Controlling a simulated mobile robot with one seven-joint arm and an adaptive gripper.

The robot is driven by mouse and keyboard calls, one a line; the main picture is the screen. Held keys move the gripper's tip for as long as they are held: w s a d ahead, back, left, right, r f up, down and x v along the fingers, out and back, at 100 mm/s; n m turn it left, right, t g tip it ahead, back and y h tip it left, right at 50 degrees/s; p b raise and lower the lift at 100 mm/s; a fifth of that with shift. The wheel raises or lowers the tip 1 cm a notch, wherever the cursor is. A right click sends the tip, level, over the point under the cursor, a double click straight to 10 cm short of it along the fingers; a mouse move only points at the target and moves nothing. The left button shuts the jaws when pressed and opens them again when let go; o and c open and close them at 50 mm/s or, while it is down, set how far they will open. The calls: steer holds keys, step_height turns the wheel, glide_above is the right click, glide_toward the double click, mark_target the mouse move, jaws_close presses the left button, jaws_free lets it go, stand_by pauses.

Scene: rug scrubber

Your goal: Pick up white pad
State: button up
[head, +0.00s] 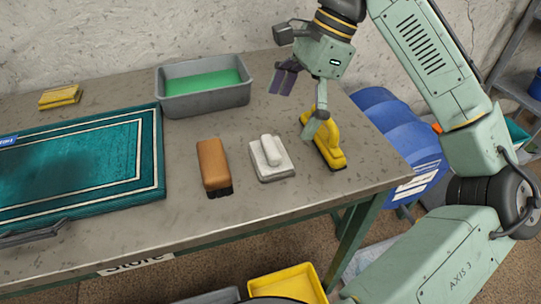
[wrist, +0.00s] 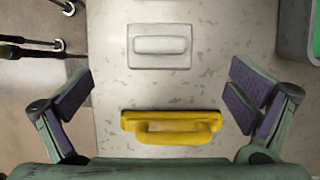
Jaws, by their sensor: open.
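The white pad (head: 283,165) is a flat light-grey block with a rounded white handle, lying on the table between a brown brush and a yellow-handled tool. In the wrist view the white pad (wrist: 159,61) lies beyond the fingertips, near the top centre, with its handle running left to right. My gripper (head: 303,105) is open and empty above the table. In the wrist view my gripper (wrist: 162,90) has its fingers wide apart, with the yellow tool (wrist: 171,138) showing between them and the pad clear of both fingers.
The brown brush (head: 213,164) stands left of the pad. The yellow tool (head: 329,145) stands right of it, near the table's right edge. A grey tub with green liquid (head: 168,103) is behind. A teal rug (head: 154,181) covers the left; bare table (head: 268,207) lies in front of the pad.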

mark_target(273, 145)
steer(key=x, duration=0.3)
steer(key=shift+s+a+f, duration=0.2)
steer(key=shift+f, duration=0.1)
steer(key=x, duration=0.5)
steer(key=shift+a+f+p, duration=0.25)
steer(key=shift+p, duration=0.15)
steer(key=c, duration=1.2)
